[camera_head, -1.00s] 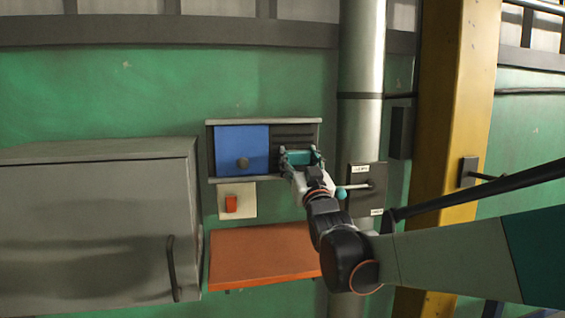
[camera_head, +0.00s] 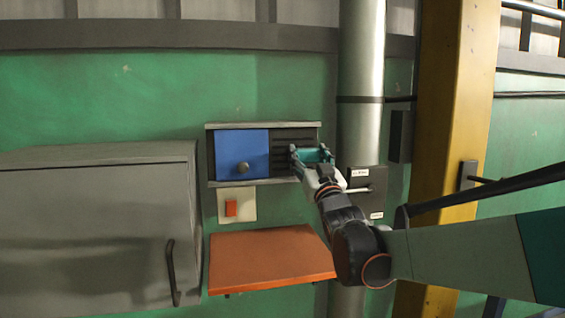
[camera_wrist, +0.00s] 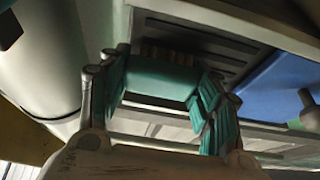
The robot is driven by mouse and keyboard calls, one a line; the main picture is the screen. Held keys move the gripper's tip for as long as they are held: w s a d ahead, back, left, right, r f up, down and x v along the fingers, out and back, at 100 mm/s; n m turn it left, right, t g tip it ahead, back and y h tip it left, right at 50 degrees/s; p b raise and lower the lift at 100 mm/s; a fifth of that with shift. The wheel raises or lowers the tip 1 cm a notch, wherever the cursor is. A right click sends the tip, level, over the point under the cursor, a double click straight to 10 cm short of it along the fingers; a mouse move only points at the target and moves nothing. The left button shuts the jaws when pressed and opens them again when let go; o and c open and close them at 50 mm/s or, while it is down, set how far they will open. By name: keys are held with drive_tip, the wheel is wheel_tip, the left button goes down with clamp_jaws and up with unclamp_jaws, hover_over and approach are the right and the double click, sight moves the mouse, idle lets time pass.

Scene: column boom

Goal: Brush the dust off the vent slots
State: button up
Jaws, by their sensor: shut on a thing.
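The dark vent slots (camera_head: 284,141) sit in a grey-framed wall panel, right of a blue cover (camera_head: 241,148) with a round knob. In the wrist view the slots (camera_wrist: 215,45) lie behind the brush and the blue cover (camera_wrist: 290,85) is at the right. My gripper (camera_head: 312,157) is at the right end of the slots, its fingers shut on a teal brush (camera_wrist: 160,80). The brush's brown bristles (camera_wrist: 165,54) point to the slotted face; I cannot tell whether they touch it. Any dust is too small to make out. The gripper hides part of the slots.
A grey cabinet (camera_head: 90,230) stands at left. An orange shelf (camera_head: 265,260) juts out below the panel, under a red switch (camera_head: 231,208). A vertical pipe (camera_head: 361,60) and a lever box (camera_head: 368,190) are close at right, beside a yellow column (camera_head: 450,120).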

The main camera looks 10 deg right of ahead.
drive_tip(key=shift+s+a+r, duration=0.1)
drive_tip(key=shift+s+a, duration=0.15)
drive_tip(key=shift+a, duration=0.9)
drive_tip(key=shift+s+a, duration=0.2)
drive_tip(key=shift+a, duration=0.95)
drive_tip(key=shift+d+b, duration=0.4)
drive_tip(key=shift+d, duration=1.9)
drive_tip(key=shift+a, duration=2.3)
drive_tip(key=shift+d+f+b, duration=0.3)
drive_tip(key=shift+d, duration=0.5)
drive_tip(key=shift+d+f+b, duration=0.25)
drive_tip(key=shift+d+b, duration=0.1)
drive_tip(key=shift+d, duration=0.4)
drive_tip(key=shift+d+f+b, duration=0.3)
drive_tip(key=shift+d, duration=0.5)
